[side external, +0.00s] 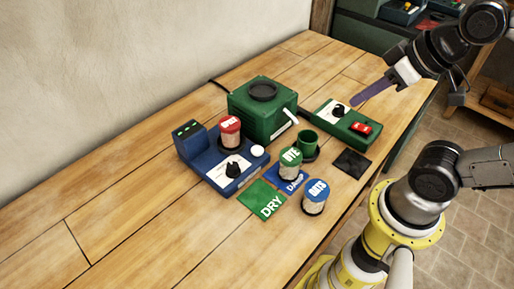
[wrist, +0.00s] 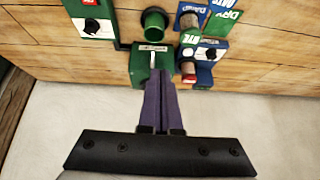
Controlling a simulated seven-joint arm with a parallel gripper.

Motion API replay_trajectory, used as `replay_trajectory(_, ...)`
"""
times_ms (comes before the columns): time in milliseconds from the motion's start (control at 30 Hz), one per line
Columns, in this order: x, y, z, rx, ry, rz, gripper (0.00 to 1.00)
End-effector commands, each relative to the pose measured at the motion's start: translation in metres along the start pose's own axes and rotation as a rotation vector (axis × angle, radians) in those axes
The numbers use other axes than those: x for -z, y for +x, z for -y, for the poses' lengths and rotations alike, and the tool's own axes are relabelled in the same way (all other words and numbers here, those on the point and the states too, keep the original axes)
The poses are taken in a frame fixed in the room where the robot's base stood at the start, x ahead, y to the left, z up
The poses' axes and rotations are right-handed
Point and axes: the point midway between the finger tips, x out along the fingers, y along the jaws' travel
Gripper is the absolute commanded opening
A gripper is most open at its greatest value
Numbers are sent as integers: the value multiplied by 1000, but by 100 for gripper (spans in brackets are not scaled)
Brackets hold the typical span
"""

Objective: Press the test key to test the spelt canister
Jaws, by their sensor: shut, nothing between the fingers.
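The spelt canister (side external: 229,132), with a red lid whose lettering is only partly legible, stands upright on the blue tester (side external: 233,178). The tester has a black knob (side external: 233,170), a white round key (side external: 258,151) at its right end and small green lights on its raised block. The key's own label is not readable. My gripper (side external: 356,99) is shut and empty, its purple fingers together, in the air above the green switch box at the right, well away from the tester. In the wrist view the closed fingers (wrist: 160,75) partly cover the green mill.
The green mill (side external: 262,112) with a white lever stands between tester and switch box (side external: 340,122). A green cup (side external: 307,144), rye canister (side external: 291,165), oats canister (side external: 315,200), DRY card (side external: 262,203) and black pad (side external: 351,163) are in front. The table's left is clear.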

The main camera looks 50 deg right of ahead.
Motion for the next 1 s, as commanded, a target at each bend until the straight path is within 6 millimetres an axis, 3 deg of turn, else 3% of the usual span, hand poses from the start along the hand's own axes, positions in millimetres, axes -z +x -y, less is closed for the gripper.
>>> replay_trajectory(300,96,11,47,235,241,-313,0)
replay_trajectory(500,137,38,56,279,463,-395,0)
replay_trajectory(700,144,88,57,201,674,-374,0)
replay_trajectory(833,127,124,66,125,748,-306,0)
replay_trajectory(1000,106,148,86,101,732,-220,0)
